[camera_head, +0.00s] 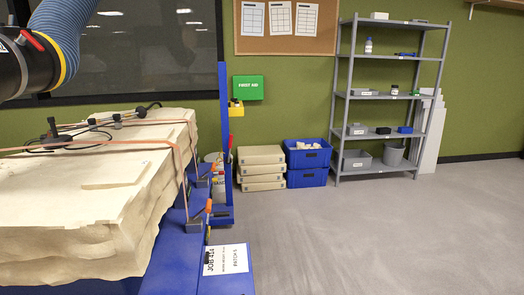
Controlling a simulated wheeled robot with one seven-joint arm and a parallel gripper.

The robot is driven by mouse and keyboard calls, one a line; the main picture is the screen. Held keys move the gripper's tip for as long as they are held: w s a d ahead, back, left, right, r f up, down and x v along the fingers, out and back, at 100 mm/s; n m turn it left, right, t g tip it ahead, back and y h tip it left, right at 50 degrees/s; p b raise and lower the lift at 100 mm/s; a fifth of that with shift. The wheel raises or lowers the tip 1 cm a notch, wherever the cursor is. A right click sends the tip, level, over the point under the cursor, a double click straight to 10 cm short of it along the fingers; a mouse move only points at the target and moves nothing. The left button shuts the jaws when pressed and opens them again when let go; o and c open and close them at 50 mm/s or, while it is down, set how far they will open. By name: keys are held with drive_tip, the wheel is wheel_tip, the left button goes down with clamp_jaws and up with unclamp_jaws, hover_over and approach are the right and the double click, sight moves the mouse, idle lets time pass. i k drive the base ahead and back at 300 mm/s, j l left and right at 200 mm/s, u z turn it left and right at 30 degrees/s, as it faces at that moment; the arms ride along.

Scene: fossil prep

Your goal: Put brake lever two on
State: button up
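A large cream block (75,215), strapped with orange bands, rests on a blue cart (175,255) at the left. Along the cart's right side are small orange-tipped, lever-like parts. One (209,206) stands near the middle of that side; another (214,168) is farther back, partly crowded by things behind it. I cannot read a number on either, or tell which is brake lever two or whether either is on. A white label (226,259) reading "JOB 414" and "PATCH 5" lies on the cart's near right corner. My gripper is not in view.
A blue hose with a black nozzle (25,65) hangs at the upper left. A blue post (225,130) stands beyond the cart. Stacked cream slabs (261,168), blue crates (307,178) and a grey shelf (350,100) line the back wall. The grey floor right of the cart is clear.

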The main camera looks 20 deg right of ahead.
sight(228, 159)
drive_tip(key=i+l+z, duration=0.1)
drive_tip(key=i+z, duration=0.3)
drive_tip(key=i, duration=0.2)
drive_tip(key=i+j+z, duration=0.1)
drive_tip(key=i+z, duration=0.25)
drive_tip(key=i, duration=0.25)
drive_tip(key=i+l+z, duration=0.1)
drive_tip(key=i, duration=0.85)
drive_tip(key=i+l, duration=0.15)
drive_tip(key=i, duration=0.8)
drive_tip(key=i+u, duration=0.6)
drive_tip(key=u, duration=0.25)
drive_tip(key=i+l+u, duration=0.1)
drive_tip(key=i+u, duration=0.15)
drive_tip(key=u, duration=0.15)
drive_tip(key=i+l+u, duration=0.25)
drive_tip(key=u, duration=0.15)
drive_tip(key=i+l+u, duration=0.15)
drive_tip(key=i+u, duration=0.2)
drive_tip(key=i+l+u, duration=0.2)
drive_tip(key=u, duration=0.15)
drive_tip(key=i, duration=0.5)
